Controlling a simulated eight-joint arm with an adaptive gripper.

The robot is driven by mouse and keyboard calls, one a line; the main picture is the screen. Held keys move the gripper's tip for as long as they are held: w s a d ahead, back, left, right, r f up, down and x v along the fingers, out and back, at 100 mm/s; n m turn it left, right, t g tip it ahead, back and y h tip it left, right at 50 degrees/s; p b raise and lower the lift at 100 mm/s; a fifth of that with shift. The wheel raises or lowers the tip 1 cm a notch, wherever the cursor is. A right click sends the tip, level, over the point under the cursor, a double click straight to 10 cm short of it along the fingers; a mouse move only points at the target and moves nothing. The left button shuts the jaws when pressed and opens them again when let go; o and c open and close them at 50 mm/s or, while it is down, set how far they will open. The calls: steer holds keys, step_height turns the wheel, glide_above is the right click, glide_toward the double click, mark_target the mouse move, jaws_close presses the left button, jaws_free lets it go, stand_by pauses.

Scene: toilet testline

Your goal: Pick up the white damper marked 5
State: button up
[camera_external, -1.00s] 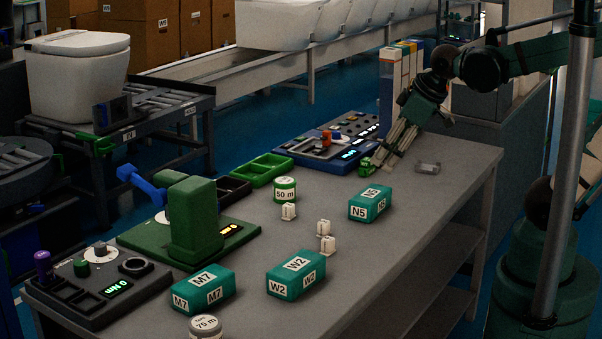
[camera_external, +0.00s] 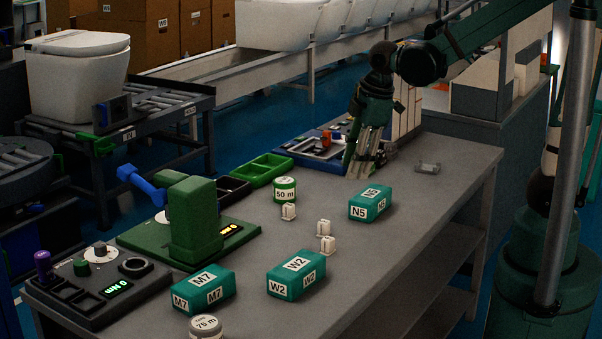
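Three small white blocks that look like dampers stand on the grey table: one (camera_external: 288,211) in front of the 50 m roll, one (camera_external: 323,228) to the right of it, and one (camera_external: 327,245) just in front of that. Their marks are too small to read, so I cannot tell which is marked 5. My gripper (camera_external: 358,172) points down over the far part of the table, beyond the N5 box and apart from the white blocks. Its fingers are dark and small in view, and I cannot tell how far they are spread.
Teal boxes N5 (camera_external: 370,204), W2 (camera_external: 296,276) and M7 (camera_external: 203,289) surround the blocks. A 50 m roll (camera_external: 285,190) and a 75 m roll (camera_external: 206,327) stand nearby. A green press (camera_external: 195,220) is at left. A grey bracket (camera_external: 428,167) lies at the far right.

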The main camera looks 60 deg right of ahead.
mark_target(324, 221)
steer(key=w+f+n+g+p, duration=0.1)
steer(key=w+f+n, duration=0.1)
steer(key=f, duration=0.1)
steer(key=w+a+f+n+g+p, duration=0.1)
steer(key=w+f+n, duration=0.1)
steer(key=f+n, duration=0.1)
steer(key=w+a+f+n+p, duration=0.1)
steer(key=w+f+n, duration=0.1)
steer(key=w+f, duration=0.1)
steer(key=shift+f+n+g, duration=0.4)
steer(key=shift+f, duration=0.15)
steer(key=shift+w+f, duration=0.1)
steer(key=shift+f, duration=0.25)
steer(key=shift+f, duration=1.3)
steer(key=shift+w+f+b, duration=0.15)
steer(key=shift+f+b, duration=0.45)
steer(key=shift+f, duration=2)
